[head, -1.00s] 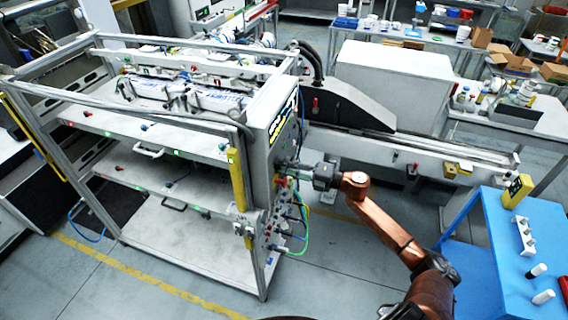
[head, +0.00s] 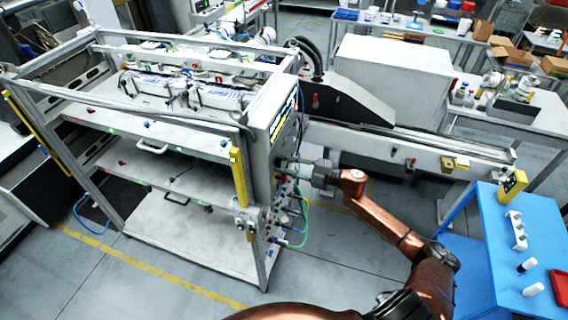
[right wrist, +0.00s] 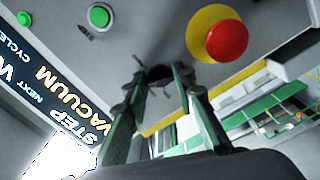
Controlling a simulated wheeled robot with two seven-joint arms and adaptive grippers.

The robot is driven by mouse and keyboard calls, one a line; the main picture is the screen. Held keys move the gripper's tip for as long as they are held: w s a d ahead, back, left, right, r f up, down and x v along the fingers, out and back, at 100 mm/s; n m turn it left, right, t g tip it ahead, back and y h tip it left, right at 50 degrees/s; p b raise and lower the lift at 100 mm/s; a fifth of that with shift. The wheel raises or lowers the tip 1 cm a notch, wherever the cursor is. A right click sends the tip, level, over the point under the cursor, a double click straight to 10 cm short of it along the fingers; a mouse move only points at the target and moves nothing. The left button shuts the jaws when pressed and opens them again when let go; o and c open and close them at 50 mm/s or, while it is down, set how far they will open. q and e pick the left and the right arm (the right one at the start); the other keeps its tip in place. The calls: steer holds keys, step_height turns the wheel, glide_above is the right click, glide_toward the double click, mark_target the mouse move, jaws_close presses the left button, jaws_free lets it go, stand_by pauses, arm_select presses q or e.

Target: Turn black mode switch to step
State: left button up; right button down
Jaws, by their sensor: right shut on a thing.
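The black mode switch (right wrist: 158,73) is a small dark knob on the grey panel in the right wrist view. My right gripper (right wrist: 158,86) has its two fingers closed on it from both sides, hiding part of it. Which way the knob points is hard to tell. In the head view my right gripper (head: 288,163) is at the side panel (head: 262,160) of the machine frame, and the switch is too small to make out there. My left gripper is out of view.
A red button on a yellow ring (right wrist: 226,42) is right of the fingers, and a green button (right wrist: 99,16) is at upper left. A lit display (right wrist: 45,85) reads STEP and VACUUM. Cables (head: 303,215) hang below my gripper. A blue table (head: 485,260) stands at right.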

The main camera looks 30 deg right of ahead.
steer(key=shift+d, duration=0.1)
steer(key=c, duration=1.6)
jaws_free()
steer(key=v, duration=1.2)
